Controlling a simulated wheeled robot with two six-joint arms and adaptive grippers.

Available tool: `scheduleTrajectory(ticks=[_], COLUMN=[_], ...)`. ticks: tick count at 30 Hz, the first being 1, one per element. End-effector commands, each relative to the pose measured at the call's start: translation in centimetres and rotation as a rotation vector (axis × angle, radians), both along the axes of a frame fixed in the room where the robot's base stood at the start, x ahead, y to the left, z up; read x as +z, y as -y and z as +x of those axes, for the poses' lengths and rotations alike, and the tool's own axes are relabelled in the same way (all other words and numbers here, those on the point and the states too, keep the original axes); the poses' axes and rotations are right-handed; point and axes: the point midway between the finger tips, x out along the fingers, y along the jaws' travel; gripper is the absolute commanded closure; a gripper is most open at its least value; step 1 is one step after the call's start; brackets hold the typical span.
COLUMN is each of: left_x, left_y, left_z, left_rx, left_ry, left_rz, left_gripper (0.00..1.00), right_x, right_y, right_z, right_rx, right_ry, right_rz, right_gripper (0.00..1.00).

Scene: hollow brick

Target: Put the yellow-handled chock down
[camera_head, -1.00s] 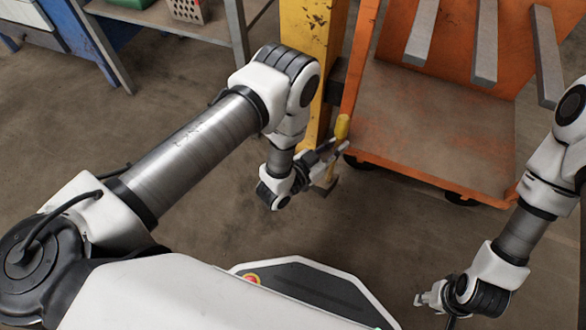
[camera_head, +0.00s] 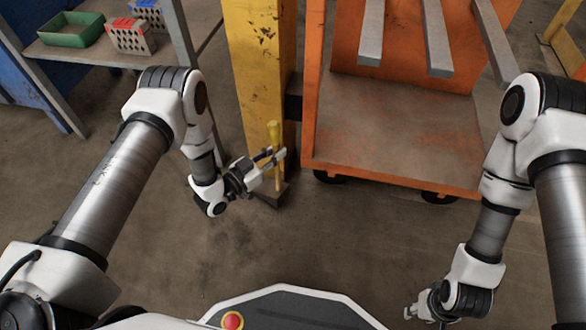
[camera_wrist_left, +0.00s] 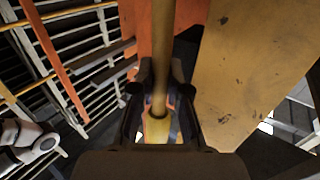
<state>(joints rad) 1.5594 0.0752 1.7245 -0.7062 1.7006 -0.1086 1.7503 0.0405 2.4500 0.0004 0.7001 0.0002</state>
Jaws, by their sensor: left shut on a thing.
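The yellow-handled chock's handle (camera_head: 274,134) stands roughly upright in front of a yellow post. My left gripper (camera_head: 274,160) is shut on this handle. In the left wrist view the handle (camera_wrist_left: 163,45) runs between the fingers of my left gripper (camera_wrist_left: 160,88). The lower end of the chock is close to the post's foot and hard to make out; I cannot tell whether it touches the floor. My right gripper (camera_head: 412,310) hangs low at the bottom right, away from the chock; its fingers are too small to read.
The yellow post (camera_head: 258,70) stands right behind the chock. An orange cart (camera_head: 395,125) on black wheels is just right of it. A grey shelf (camera_head: 95,55) with a green tray (camera_head: 76,29) and a brick-like block (camera_head: 131,36) is at upper left. The floor (camera_head: 330,230) in front is clear.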

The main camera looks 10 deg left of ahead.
Motion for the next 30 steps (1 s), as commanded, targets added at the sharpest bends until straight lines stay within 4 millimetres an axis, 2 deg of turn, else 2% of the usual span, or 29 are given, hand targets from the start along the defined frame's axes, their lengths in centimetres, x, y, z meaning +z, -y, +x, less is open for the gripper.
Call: scheduleTrajectory(ticks=[1, 6, 8, 15, 25, 26, 27, 28, 30], left_x=[-0.3, -0.2, -0.4, -3.9, -3.8, -4.0, -4.0, -4.0, -4.0], left_y=[-0.9, -2.5, -2.6, -2.6, -2.6, -2.6, -2.6, -2.6, -2.6], left_z=[0.5, 1.5, 1.5, 1.5, 1.5, 1.5, 1.5, 1.5, 1.5], left_rx=[0.003, 0.001, -0.001, -0.001, 0.0, 0.0, 0.0, 0.0, 0.0], left_ry=[0.006, 0.004, 0.004, 0.003, 0.003, -0.002, -0.001, -0.001, -0.001], left_rz=[0.0, -0.001, -0.002, -0.001, -0.001, 0.001, 0.001, 0.001, 0.001], left_gripper=[1.0, 1.0, 1.0, 1.0, 1.0, 0.82, 0.68, 0.6, 0.6], right_x=[-0.8, -1.3, -1.5, -4.3, -4.1, -4.1, -4.0, -4.0, -4.0], right_y=[0.0, 0.0, 0.0, 0.1, 0.1, 0.1, 0.1, 0.1, 0.1], right_z=[0.0, 0.1, 0.1, 0.2, 0.3, 0.3, 0.3, 0.3, 0.2], right_rx=[-0.001, -0.003, -0.003, -0.008, -0.009, -0.009, -0.009, -0.009, -0.009], right_ry=[0.001, 0.002, 0.003, 0.006, 0.007, 0.007, 0.007, 0.007, 0.007], right_rz=[0.0, 0.0, 0.0, -0.001, -0.001, -0.001, -0.001, -0.001, -0.001], right_gripper=[0.6, 0.6, 0.6, 0.6, 0.6, 0.6, 0.6, 0.6, 0.6])
